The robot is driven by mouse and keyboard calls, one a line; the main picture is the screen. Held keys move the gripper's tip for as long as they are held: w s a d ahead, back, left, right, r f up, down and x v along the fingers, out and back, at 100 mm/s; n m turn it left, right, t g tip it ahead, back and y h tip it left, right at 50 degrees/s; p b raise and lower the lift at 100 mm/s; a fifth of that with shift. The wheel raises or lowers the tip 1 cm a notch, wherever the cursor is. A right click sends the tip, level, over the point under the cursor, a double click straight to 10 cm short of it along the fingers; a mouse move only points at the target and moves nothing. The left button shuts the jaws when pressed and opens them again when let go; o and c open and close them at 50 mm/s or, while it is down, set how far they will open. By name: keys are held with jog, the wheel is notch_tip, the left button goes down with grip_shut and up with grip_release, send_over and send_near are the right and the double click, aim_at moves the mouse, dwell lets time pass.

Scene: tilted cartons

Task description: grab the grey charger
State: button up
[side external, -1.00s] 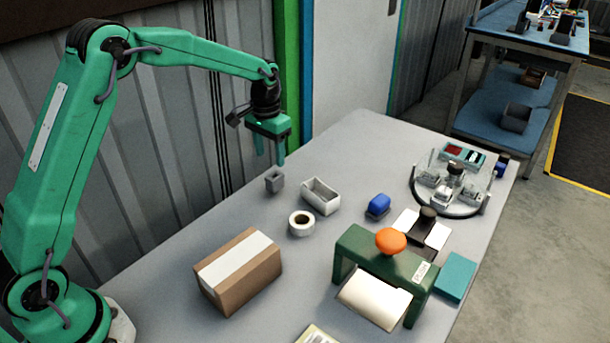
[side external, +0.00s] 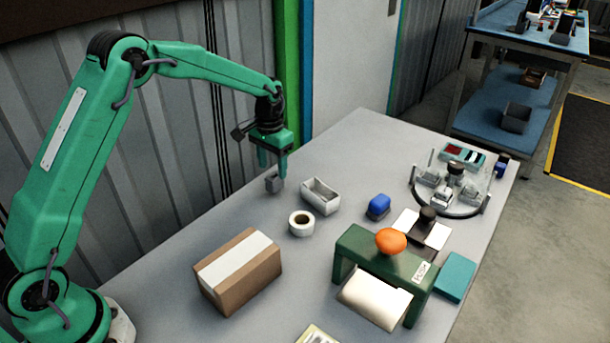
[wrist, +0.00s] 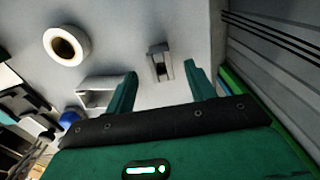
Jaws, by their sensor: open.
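The grey charger (side external: 272,183) is a small grey block on the table near the wall side, left of the white open box. My gripper (side external: 273,168) points down right over it, with its fingertips near its top. In the wrist view the charger (wrist: 160,62) lies ahead of the tips, between the lines of the two fingers. My gripper (wrist: 160,82) is open there with nothing between its fingers. Whether the fingertips touch the charger cannot be told.
A white open box (side external: 321,197) stands close to the right of the charger, and a white tape roll (side external: 301,223) lies in front. A brown carton (side external: 238,272), a blue object (side external: 378,206) and a green stand (side external: 372,258) are farther off. The wall (side external: 170,130) is close behind.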

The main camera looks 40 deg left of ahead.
aim_at(273, 179)
jog(key=shift+s+f, duration=0.1)
jog(key=shift+f, duration=2.45)
jog(key=c, duration=1.1)
